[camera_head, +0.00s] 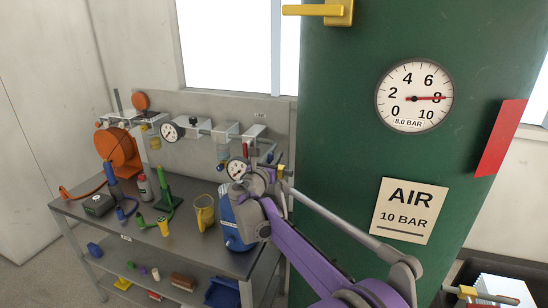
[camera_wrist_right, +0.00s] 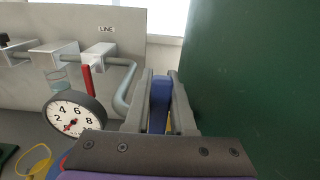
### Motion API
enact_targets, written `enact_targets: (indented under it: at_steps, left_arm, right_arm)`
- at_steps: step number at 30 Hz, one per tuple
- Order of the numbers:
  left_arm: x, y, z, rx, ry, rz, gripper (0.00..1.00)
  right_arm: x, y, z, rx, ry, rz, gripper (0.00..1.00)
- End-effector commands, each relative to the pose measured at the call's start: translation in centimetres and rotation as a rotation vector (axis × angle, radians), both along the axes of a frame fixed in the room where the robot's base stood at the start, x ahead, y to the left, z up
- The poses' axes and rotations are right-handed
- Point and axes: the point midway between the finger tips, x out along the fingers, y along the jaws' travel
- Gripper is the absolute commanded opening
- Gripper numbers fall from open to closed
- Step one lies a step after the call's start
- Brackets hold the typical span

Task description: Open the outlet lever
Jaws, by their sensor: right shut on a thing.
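My right gripper (camera_wrist_right: 167,88) is shut on a blue upright bar (camera_wrist_right: 159,103), which shows between its two fingers in the wrist view. I cannot tell for sure whether this bar is the outlet lever. In the head view the right gripper (camera_head: 268,165) is beside the green tank, over the right end of the bench; the arm hides part of what it holds. A red lever (camera_wrist_right: 87,82) hangs below a bracket left of the gripper in the wrist view. A yellow lever (camera_head: 325,11) sits high on the tank. My left gripper is not in view.
The green air tank (camera_head: 340,120) stands close on the right, its gauge (camera_head: 414,96) near 8. A small gauge (camera_wrist_right: 74,113) is close left of the gripper. The grey bench (camera_head: 150,232) holds an orange reel (camera_head: 118,152), a yellow jug (camera_head: 204,213) and a blue canister (camera_head: 232,222).

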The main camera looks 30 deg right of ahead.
Motion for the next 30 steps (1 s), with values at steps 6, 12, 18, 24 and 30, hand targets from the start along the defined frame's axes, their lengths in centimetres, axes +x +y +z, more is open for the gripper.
enact_targets:
  at_steps: [6, 12, 18, 24, 30]
  left_arm:
    - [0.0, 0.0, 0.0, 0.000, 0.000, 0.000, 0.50]
    - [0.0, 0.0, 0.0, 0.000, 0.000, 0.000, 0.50]
    - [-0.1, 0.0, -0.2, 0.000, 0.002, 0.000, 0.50]
    - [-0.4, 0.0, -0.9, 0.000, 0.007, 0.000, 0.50]
    - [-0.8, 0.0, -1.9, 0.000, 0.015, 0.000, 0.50]
  right_arm:
    - [0.0, 0.0, 0.0, 0.000, 0.000, 0.000, 0.00]
    - [0.0, 0.0, 0.0, -0.001, 0.001, 0.000, 0.00]
    - [0.1, 0.1, 0.0, -0.018, 0.021, 0.000, 0.00]
    - [0.6, 0.5, -0.2, -0.078, 0.091, 0.000, 0.00]
    - [1.4, 1.2, -0.5, -0.183, 0.214, 0.002, 0.00]
